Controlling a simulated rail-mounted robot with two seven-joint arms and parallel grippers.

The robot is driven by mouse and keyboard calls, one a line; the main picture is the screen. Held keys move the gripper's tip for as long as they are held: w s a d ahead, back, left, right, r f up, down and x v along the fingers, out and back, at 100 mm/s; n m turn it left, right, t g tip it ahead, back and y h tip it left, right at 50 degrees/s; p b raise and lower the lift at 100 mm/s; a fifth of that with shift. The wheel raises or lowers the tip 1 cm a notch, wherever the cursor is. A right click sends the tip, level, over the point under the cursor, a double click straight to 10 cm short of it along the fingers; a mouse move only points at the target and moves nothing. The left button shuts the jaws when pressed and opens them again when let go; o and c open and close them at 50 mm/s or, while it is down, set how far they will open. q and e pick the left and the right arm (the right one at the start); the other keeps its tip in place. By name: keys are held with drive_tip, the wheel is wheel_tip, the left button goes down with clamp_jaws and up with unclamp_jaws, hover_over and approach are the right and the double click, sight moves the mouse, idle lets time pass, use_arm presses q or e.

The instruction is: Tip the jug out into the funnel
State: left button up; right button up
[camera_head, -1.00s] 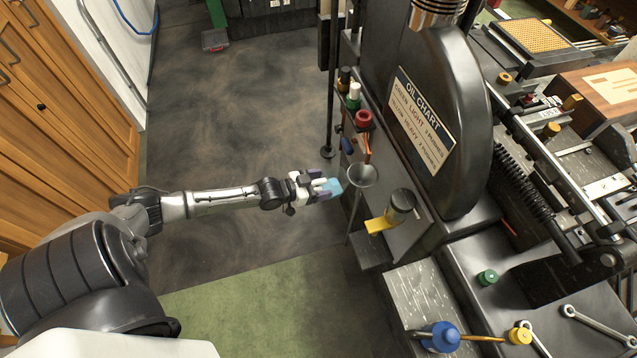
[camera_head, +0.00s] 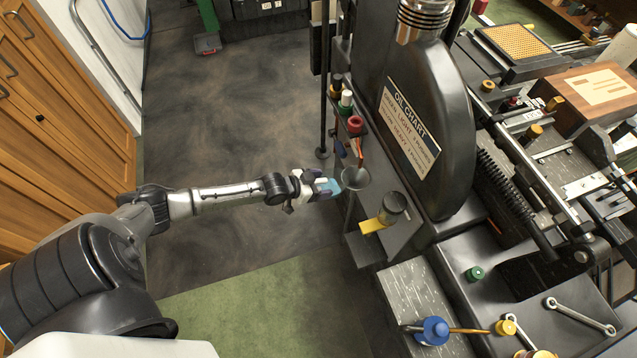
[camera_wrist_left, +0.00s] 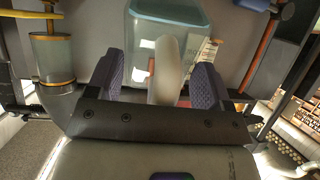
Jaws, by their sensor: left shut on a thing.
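The jug is a small clear, light-blue vessel (camera_head: 334,186) at the tip of my left gripper (camera_head: 325,187). In the left wrist view the jug (camera_wrist_left: 150,45) has a pale upright handle (camera_wrist_left: 164,72) between the purple finger pads of my left gripper (camera_wrist_left: 162,82). My left gripper is shut on that handle. The grey funnel (camera_head: 356,179) is just right of the jug, beside the dark machine. The jug overlaps or nearly meets the funnel's left rim in the picture. I cannot tell its tilt or contents. My right gripper is out of view.
The dark machine with an oil chart plate (camera_head: 411,125) stands right of the funnel. A red-topped bottle (camera_head: 355,124) and others line a shelf behind it. Open floor (camera_head: 230,110) lies left.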

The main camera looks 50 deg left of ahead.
sight(327, 179)
use_arm(q)
drive_tip(key=shift+w+d+r+g+p, duration=0.2)
drive_tip(key=shift+w+r+g+p, duration=0.5)
drive_tip(key=shift+p, duration=0.55)
drive_tip(key=shift+w+d+r+g+y+p, duration=0.15)
drive_tip(key=shift+r+g+p, duration=0.25)
drive_tip(key=shift+p, duration=0.45)
drive_tip(key=shift+w+a+r+g+y+p, duration=0.1)
drive_tip(key=shift+w+r+g+y+p, duration=0.25)
drive_tip(key=shift+p, duration=0.45)
drive_tip(key=g+p, duration=0.1)
drive_tip(key=w+r+g+p, duration=0.1)
drive_tip(key=p, duration=0.1)
drive_tip(key=r+g+p, duration=0.1)
drive_tip(key=shift+w+d+r+y, duration=0.2)
drive_tip(key=shift+d+r+y, duration=0.05)
drive_tip(key=shift+y, duration=0.05)
drive_tip(key=shift+r+g+p, duration=0.1)
drive_tip(key=shift+g+p, duration=0.15)
drive_tip(key=shift+p, duration=0.1)
drive_tip(key=shift+w+d+r+g+p, duration=0.1)
drive_tip(key=shift+w+r+g+p, duration=0.1)
drive_tip(key=shift+w+g+p, duration=0.1)
drive_tip(key=shift+w+r+g, duration=0.15)
drive_tip(key=shift+g, duration=0.15)
